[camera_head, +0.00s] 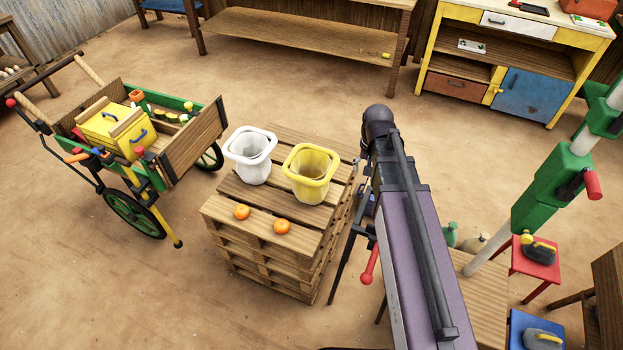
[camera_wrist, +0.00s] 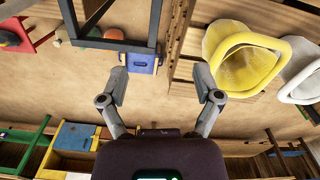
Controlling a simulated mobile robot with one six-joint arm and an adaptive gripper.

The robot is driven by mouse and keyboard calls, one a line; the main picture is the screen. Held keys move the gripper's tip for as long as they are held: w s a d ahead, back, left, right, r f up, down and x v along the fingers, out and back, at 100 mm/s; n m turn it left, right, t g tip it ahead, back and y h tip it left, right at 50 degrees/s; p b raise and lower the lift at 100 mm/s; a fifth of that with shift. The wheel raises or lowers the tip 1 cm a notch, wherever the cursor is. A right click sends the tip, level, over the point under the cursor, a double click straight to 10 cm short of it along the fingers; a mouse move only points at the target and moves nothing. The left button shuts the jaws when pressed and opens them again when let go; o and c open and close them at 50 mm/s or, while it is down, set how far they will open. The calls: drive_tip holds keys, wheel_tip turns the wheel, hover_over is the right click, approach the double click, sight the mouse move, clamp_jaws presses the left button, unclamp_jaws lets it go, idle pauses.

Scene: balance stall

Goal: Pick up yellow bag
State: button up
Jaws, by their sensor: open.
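I cannot make out a bag that is clearly yellow in either view. In the head view a green bag (camera_head: 450,233) and a beige bag (camera_head: 473,243) stand low, right of my arm and partly hidden by it. My gripper (camera_wrist: 162,83) shows in the wrist view with its two fingers wide apart and nothing between them. In the head view my arm hides the gripper.
The yellow bucket (camera_head: 310,173), a white bucket (camera_head: 250,155) and two oranges (camera_head: 262,220) sit on stacked pallets (camera_head: 240,195). A cart (camera_head: 190,140) stands left. Floor behind the pallets is clear.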

sight(331, 169)
drive_tip(key=w+a+f+m+b, duration=0.2)
drive_tip(key=w+a, duration=0.8)
drive_tip(key=w, duration=0.3)
drive_tip(key=shift+w+a+f+m, duration=0.15)
drive_tip(key=shift+w+f+m, duration=0.15)
drive_tip(key=shift+w+f, duration=0.1)
drive_tip(key=shift+f, duration=0.1)
wheel_tip(331, 169, down, 8)
drive_tip(key=b, duration=0.9)
drive_tip(key=shift+f, duration=0.25)
drive_tip(key=shift+w+f+b, duration=0.1)
drive_tip(key=shift+f+b, duration=2.45)
drive_tip(key=shift+f, duration=0.05)
clamp_jaws()
